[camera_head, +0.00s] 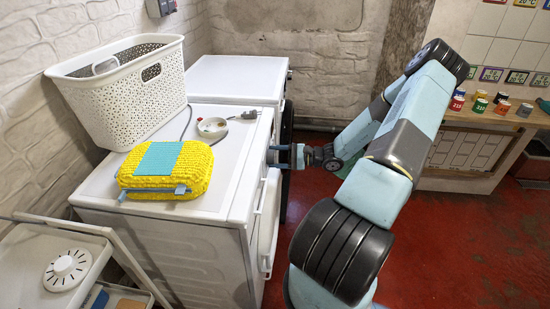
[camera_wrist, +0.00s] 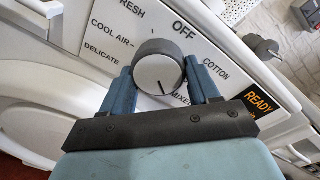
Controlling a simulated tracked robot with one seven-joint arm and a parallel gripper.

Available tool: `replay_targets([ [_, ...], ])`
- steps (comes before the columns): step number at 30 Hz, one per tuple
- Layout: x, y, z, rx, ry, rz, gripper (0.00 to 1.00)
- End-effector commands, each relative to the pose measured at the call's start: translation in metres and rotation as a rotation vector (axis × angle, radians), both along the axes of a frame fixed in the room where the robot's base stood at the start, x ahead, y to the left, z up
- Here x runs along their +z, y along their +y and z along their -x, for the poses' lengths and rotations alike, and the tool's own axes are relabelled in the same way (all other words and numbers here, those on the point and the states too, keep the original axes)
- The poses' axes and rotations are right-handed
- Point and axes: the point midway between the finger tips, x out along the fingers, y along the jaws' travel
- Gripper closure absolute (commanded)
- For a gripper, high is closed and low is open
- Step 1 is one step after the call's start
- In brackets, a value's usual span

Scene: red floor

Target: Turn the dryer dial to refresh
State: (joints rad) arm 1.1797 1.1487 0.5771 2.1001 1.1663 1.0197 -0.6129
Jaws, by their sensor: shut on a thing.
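The dryer dial (camera_wrist: 157,74) is a round knob with a dark rim and pale face in the wrist view. Its dark pointer line lies low on the face and points down, slightly right. My gripper (camera_wrist: 160,72) is shut on the dial, one blue finger at each side. The dryer panel (camera_wrist: 240,52) reads OFF, COTTON, COOL AIR, DELICATE, a partly covered MIXED and a cut-off FRESH at the upper left. In the head view my gripper (camera_head: 284,155) reaches the front of the nearer white machine (camera_head: 222,208); the dial is hidden there.
Red floor (camera_head: 440,245) is clear at right.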

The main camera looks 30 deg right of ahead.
Motion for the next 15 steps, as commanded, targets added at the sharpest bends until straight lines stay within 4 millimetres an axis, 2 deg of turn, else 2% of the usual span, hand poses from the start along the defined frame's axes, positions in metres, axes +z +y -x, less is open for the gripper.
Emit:
replay_targets([
  [15,-0.0015,-0.0009,-0.0009,-0.004,0.404,-0.27,0.7],
])
